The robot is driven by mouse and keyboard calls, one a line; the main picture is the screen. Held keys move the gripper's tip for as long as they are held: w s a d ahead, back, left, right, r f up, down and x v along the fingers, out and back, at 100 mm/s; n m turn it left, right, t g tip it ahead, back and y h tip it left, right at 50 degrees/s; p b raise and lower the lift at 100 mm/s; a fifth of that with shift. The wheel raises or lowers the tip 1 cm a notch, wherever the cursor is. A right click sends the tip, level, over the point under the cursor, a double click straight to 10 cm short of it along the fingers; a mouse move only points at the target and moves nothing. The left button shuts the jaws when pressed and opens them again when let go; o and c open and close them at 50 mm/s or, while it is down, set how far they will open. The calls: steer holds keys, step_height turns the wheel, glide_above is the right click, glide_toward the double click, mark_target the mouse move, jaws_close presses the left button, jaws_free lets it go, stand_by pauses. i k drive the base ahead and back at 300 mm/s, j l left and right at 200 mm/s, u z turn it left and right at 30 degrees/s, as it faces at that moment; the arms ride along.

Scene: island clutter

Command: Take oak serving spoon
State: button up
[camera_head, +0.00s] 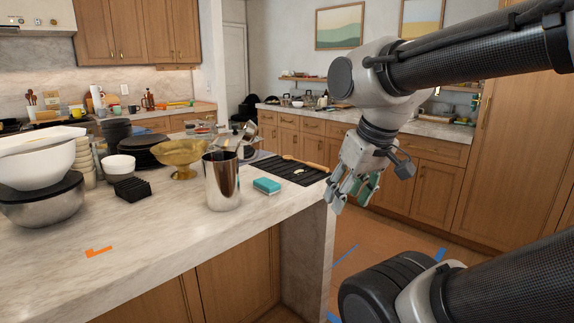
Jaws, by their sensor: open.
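A long light-wood utensil, which looks like the oak serving spoon (308,163), lies on a black ribbed mat (272,172) near the island's far right edge. Its exact shape is too small to tell. My gripper (348,196) hangs pointing down just right of the mat and the island's edge, apart from the spoon. Its fingers are spread, and I see nothing held between them. A greenish patch shows behind the fingers, and I cannot tell what it is.
On the marble island (150,235), a steel cup (222,182), a teal sponge (267,186) and a brass bowl (180,155) stand left of the mat. Bowls and dark plates (146,158) crowd the far left. The front of the counter is mostly clear.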

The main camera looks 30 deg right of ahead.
mark_target(286, 157)
steer(key=i+l+u, duration=0.1)
steer(key=l, duration=0.45)
steer(key=i+l+u, duration=0.1)
steer(key=i+l, duration=0.15)
steer(key=l, duration=0.35)
steer(key=i+l+u, duration=0.1)
steer(key=l, duration=0.45)
steer(key=i+l+u, duration=0.1)
steer(key=l, duration=0.5)
steer(key=i+l+u, duration=0.1)
steer(key=l, duration=0.5)
steer(key=i+l+u, duration=0.1)
steer(key=l, duration=0.5)
